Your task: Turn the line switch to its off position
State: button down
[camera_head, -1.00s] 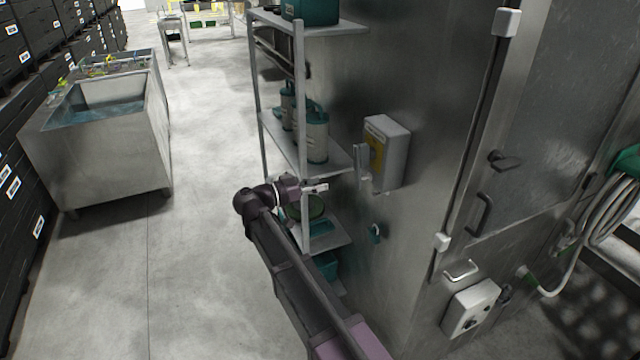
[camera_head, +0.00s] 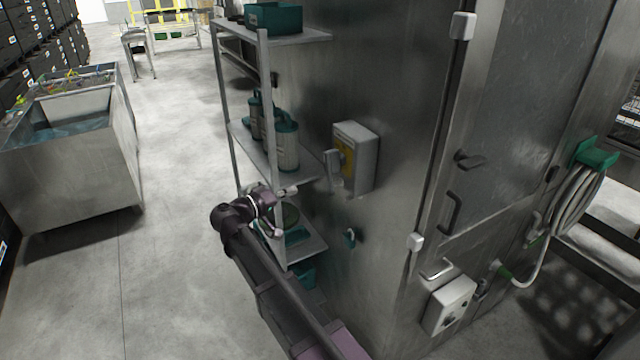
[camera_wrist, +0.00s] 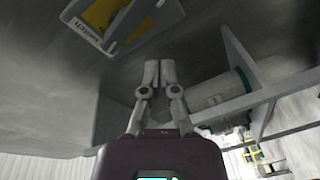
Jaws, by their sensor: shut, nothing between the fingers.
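The line switch is a light grey box (camera_head: 362,160) with a yellow plate, mounted on the steel side wall of the machine. Its grey handle (camera_head: 332,166) stands out from the front, its long side roughly upright in the head view. In the wrist view the yellow plate (camera_wrist: 98,14) with a "switch" label shows at the top left, the handle (camera_wrist: 131,20) lying slantwise across it. My gripper (camera_head: 292,190) is left of and a little lower than the switch, apart from it. In the wrist view its fingertips (camera_wrist: 159,66) are together and empty.
A shelf rack (camera_head: 266,130) with teal-lidded canisters (camera_head: 287,147) stands close behind my gripper. A small teal fitting (camera_head: 350,238) sits on the wall below the switch. Another control box (camera_head: 450,305) is at lower right. Open floor (camera_head: 180,260) lies to the left.

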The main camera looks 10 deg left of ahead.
aim_at(333, 173)
jog(key=n+y, duration=0.1)
jog(key=n, duration=0.6)
jog(key=w+n+t+y, duration=0.1)
jog(key=n, duration=0.2)
jog(key=shift+a+f+y, duration=0.3)
jog(key=shift+f, duration=0.1)
jog(key=shift+n, duration=0.3)
jog(key=shift+w, duration=0.15)
jog(key=r+b+x, duration=0.1)
jog(key=x, duration=0.9)
jog(key=s+d+p, duration=0.1)
jog(key=s+d, duration=0.1)
jog(key=s, duration=0.1)
jog(key=shift+d, duration=0.25)
jog(key=shift+r, duration=0.1)
